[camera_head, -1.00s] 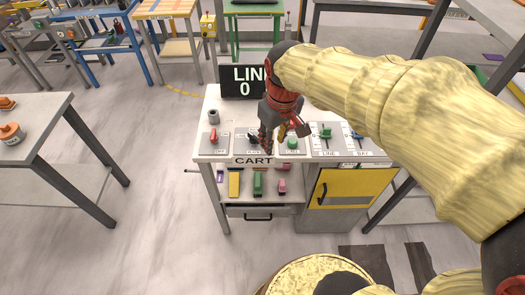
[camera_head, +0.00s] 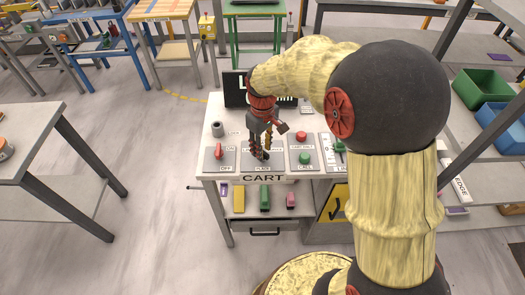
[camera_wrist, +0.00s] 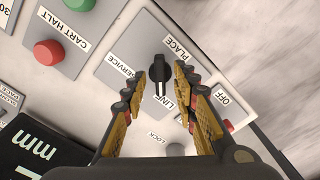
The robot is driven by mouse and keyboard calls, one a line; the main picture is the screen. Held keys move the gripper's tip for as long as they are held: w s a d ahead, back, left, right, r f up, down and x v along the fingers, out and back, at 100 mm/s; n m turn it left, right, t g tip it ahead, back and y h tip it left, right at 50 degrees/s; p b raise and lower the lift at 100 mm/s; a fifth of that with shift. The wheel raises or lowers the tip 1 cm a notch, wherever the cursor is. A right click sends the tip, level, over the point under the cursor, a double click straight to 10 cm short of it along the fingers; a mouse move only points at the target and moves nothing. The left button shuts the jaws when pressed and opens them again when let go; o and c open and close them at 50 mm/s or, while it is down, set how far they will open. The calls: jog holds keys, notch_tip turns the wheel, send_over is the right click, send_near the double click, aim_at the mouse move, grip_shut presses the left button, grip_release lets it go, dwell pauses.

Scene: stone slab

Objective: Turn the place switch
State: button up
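The place switch is a black rotary knob (camera_wrist: 158,68) on a grey plate, seen in the wrist view among the labels PLACE, SERVICE and LINE. Its white-marked end points toward LINE. My gripper (camera_wrist: 161,82) is open, with one finger on each side of the knob and visible gaps between. I cannot tell how deep the fingertips reach around it. In the head view my gripper (camera_head: 260,152) points down over the switch's plate (camera_head: 247,165) on the cart and hides most of the knob.
A red-handled ON/OFF switch (camera_head: 219,152) stands left of the plate. Red and green buttons (camera_head: 304,158) sit to its right; the red one is labelled CART HALT (camera_wrist: 49,52). A black display (camera_head: 236,90) stands behind.

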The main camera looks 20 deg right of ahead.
jog(key=shift+f, duration=0.45)
jog(key=shift+c, duration=0.2)
grip_shut()
